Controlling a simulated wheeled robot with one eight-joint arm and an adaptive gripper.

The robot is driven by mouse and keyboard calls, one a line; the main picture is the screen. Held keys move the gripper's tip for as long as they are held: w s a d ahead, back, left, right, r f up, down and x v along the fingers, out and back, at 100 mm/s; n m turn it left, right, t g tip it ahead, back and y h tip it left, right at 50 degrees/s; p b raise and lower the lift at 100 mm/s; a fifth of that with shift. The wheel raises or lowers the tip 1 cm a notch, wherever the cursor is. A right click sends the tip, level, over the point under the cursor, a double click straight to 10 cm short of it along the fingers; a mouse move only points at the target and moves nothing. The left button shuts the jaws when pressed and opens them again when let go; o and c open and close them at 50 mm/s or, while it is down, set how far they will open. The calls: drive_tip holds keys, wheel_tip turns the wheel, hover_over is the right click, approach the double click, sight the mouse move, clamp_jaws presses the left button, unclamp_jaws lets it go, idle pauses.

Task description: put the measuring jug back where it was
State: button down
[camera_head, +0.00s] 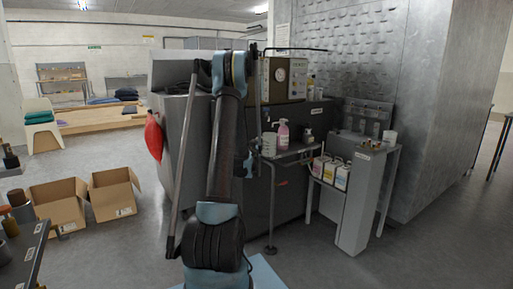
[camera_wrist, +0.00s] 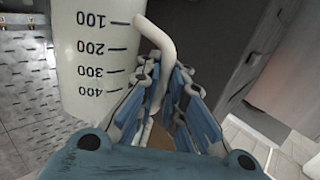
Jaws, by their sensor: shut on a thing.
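The measuring jug (camera_wrist: 90,60) is a translucent white vessel with dark marks from 100 to 400. It fills the upper left of the wrist view, and part of it is out of frame. Its pale curved handle (camera_wrist: 160,45) runs down between the fingers of my gripper (camera_wrist: 162,85). My gripper is shut on that handle. In the head view my arm hides much of the middle, and my gripper cannot be made out clearly. A white cylinder (camera_head: 269,144) shows right of my arm there; I cannot tell whether it is the jug.
A pink pump bottle (camera_head: 283,136) stands on a small side table (camera_head: 292,157). Several labelled containers (camera_head: 329,171) sit on a lower shelf. A grey pedestal (camera_head: 358,205) stands right of them. Open cardboard boxes (camera_head: 112,194) lie on the left floor.

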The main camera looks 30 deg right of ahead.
drive_tip(key=shift+f, duration=0.25)
drive_tip(key=c, duration=1.7)
unclamp_jaws()
drive_tip(key=shift+s+a, duration=0.1)
